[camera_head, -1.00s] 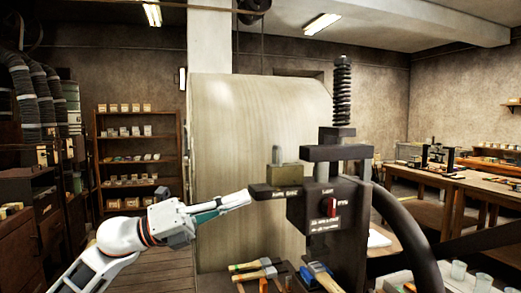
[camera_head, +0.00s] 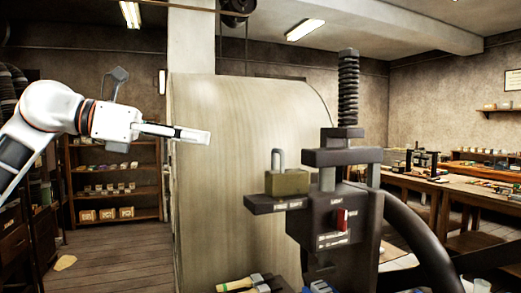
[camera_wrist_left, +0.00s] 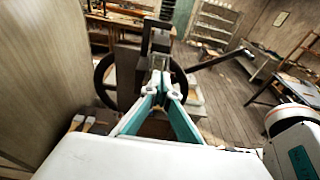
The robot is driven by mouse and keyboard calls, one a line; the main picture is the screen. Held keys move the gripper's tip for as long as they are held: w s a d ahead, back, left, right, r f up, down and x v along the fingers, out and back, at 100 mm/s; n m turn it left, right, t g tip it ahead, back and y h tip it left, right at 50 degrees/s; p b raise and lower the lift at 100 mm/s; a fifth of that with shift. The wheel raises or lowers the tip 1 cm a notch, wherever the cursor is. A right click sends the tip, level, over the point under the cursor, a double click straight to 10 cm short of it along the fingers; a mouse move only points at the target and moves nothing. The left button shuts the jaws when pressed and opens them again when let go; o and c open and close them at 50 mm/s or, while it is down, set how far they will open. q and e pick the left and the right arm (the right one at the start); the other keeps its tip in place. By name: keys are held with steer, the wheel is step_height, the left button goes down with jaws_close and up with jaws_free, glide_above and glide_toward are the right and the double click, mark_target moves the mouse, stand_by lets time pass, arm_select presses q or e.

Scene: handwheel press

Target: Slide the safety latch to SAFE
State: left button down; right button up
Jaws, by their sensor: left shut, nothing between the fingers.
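The press (camera_head: 335,215) stands right of centre in the head view, with a dark ledge (camera_head: 262,206) projecting left. A brass-coloured block (camera_head: 288,184) with an upright grey pin (camera_head: 277,160) sits on this ledge, above two small unreadable labels; it looks like the safety latch, but I cannot be sure. My left gripper (camera_head: 203,136) is shut and empty, up and left of the block, apart from it in the picture. In the left wrist view its fingertips (camera_wrist_left: 160,84) meet in front of the press and hide part of it. My right gripper is not in view.
A red switch (camera_head: 341,219) is on the press front. A large handwheel (camera_head: 425,245) curves at its right. A big pale drum (camera_head: 235,200) stands behind the gripper. Tools with wooden handles (camera_head: 240,284) lie low in front. Shelves (camera_head: 115,190) stand at the back left.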

arm_select(q)
steer(key=shift+s, duration=0.1)
steer(key=shift+d, duration=0.15)
steer(key=p, duration=0.2)
glide_toward(275, 151)
steer(key=x, duration=0.6)
steer(key=shift+r, duration=0.1)
steer(key=shift+d, duration=0.35)
